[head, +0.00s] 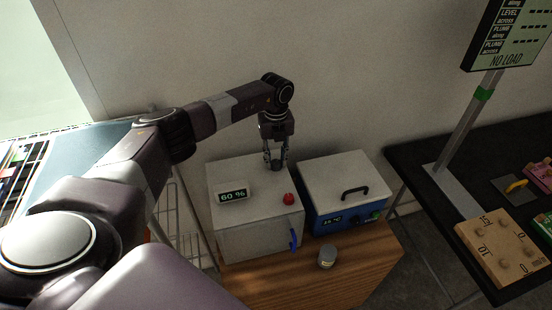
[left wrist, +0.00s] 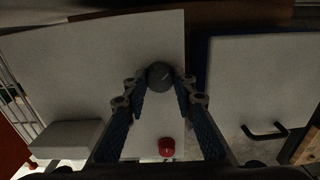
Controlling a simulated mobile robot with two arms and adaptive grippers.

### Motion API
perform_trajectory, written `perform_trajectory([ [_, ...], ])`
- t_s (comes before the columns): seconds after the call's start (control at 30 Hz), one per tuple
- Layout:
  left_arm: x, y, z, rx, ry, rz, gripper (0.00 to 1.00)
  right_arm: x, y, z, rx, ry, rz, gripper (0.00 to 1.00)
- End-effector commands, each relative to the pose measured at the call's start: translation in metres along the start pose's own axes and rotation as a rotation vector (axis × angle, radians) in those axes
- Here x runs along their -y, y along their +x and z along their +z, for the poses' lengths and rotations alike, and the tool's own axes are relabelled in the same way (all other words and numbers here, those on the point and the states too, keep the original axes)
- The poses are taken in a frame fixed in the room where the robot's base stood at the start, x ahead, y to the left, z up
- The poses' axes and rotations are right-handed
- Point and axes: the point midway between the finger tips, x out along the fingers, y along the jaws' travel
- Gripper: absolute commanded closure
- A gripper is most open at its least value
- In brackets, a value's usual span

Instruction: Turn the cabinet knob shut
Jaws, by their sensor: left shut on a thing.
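The white cabinet (head: 228,173) stands on a wooden table, with a dark grey round knob (head: 275,166) on its top near the back. My left gripper (head: 276,157) points down from above and is shut on this knob. In the left wrist view the knob (left wrist: 160,75) sits between the two fingertips, with a short light line on its face. A red knob or button (head: 289,198) is on the cabinet top near the front, apart from the fingers. A blue handle (head: 294,240) is on the front. My right gripper is not in view.
A small display (head: 232,195) reading 60 % stands on the cabinet top. A blue box (head: 340,212) with a white lid and black handle is close on the right. A small grey-lidded jar (head: 327,257) stands on the wooden table (head: 290,278). A wall is close behind.

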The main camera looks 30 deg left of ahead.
Motion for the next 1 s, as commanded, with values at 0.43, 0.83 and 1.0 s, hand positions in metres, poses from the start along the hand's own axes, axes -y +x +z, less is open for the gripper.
perform_trajectory([
  [0.43, 0.001, -0.004, 0.002, 0.004, -0.421, -0.003, 0.99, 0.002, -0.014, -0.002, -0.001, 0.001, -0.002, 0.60],
  [0.83, 0.000, -0.003, 0.002, 0.005, -0.718, -0.005, 0.99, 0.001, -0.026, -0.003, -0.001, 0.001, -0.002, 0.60],
  [1.0, 0.000, -0.003, 0.002, 0.005, -0.788, -0.005, 0.99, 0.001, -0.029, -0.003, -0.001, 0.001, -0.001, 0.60],
])
